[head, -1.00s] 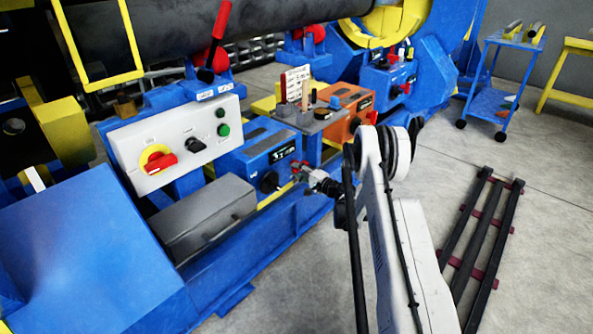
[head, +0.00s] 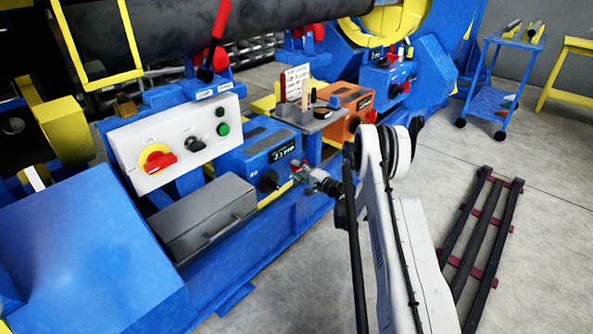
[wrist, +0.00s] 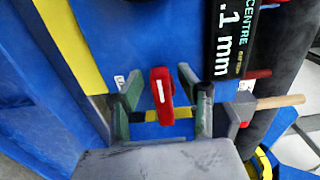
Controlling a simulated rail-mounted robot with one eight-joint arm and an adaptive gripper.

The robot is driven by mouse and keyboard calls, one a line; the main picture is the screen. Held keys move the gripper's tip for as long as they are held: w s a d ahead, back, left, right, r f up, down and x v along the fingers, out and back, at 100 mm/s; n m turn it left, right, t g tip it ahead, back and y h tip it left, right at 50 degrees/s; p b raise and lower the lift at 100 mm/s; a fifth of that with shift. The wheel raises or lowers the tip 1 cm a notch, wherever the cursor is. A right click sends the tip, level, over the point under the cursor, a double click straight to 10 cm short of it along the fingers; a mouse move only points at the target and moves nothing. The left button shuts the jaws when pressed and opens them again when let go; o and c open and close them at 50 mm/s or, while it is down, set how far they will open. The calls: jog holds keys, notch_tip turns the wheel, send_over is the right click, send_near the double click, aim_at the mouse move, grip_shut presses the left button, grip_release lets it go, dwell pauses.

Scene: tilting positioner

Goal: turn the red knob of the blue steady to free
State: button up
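The blue steady (head: 240,152) is a blue box with a dark display. Its red knob (wrist: 162,95) has a white line on it and shows in the middle of the wrist view. The line looks nearly upright there, tilted a little. My gripper (wrist: 161,108) is open, with one finger on each side of the knob and a gap at both sides. Small white labels flank the knob, too small to read. In the head view my gripper (head: 307,174) is at the right end of the steady's front and partly hides the knob.
A black knob (head: 269,181) sits on the steady's front, left of my gripper. A grey box (head: 203,215) stands nearer. A white panel (head: 175,143) with a red switch is at left. An orange unit (head: 349,99) stands behind.

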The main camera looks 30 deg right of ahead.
jog(key=v, duration=1.1)
jog(key=shift+s+d, duration=0.15)
jog(key=shift+s, duration=0.25)
jog(key=shift+w+r, duration=0.1)
